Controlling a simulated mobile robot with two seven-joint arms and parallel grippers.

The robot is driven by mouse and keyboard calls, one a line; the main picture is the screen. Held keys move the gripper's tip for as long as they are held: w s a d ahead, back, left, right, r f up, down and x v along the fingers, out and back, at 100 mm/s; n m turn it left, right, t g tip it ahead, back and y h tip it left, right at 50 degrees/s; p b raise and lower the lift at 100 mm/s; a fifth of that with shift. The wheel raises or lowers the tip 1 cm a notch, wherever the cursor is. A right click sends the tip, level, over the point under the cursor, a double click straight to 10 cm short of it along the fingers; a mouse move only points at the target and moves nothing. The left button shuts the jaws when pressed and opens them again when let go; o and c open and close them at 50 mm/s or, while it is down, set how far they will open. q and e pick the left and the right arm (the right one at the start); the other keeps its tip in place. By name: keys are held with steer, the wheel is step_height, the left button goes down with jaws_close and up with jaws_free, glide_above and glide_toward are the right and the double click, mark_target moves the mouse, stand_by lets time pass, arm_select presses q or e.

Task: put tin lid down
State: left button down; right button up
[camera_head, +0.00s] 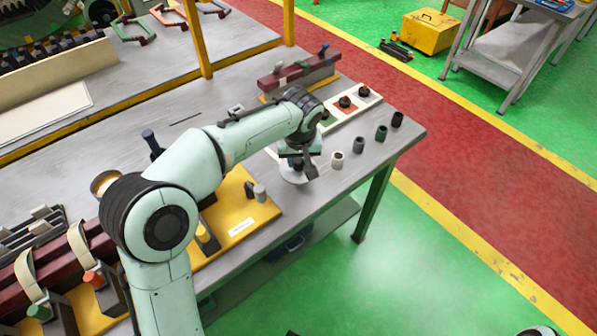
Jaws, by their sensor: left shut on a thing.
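My left gripper (303,170) reaches down near the front edge of the grey workbench (335,188). It is shut on the tin lid (291,178), a pale round disc seen partly under the fingers. The gripper and arm hide part of the lid, and I cannot tell whether the lid touches the bench top. An open round tin (103,184) with a yellowish inside shows at the left, partly behind my left arm. My right gripper is not in view.
A yellow board (236,226) with upright parts lies to the left.

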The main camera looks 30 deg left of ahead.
mark_target(299, 165)
arm_select(q)
steer(key=shift+f+b, duration=0.3)
steer(key=shift+f, duration=2.1)
steer(key=shift+f, duration=0.1)
steer(key=c, duration=0.9)
jaws_free()
steer(key=shift+o, duration=0.2)
steer(key=shift+r, duration=0.2)
steer(key=p+v, duration=0.1)
steer(key=v, duration=1.1)
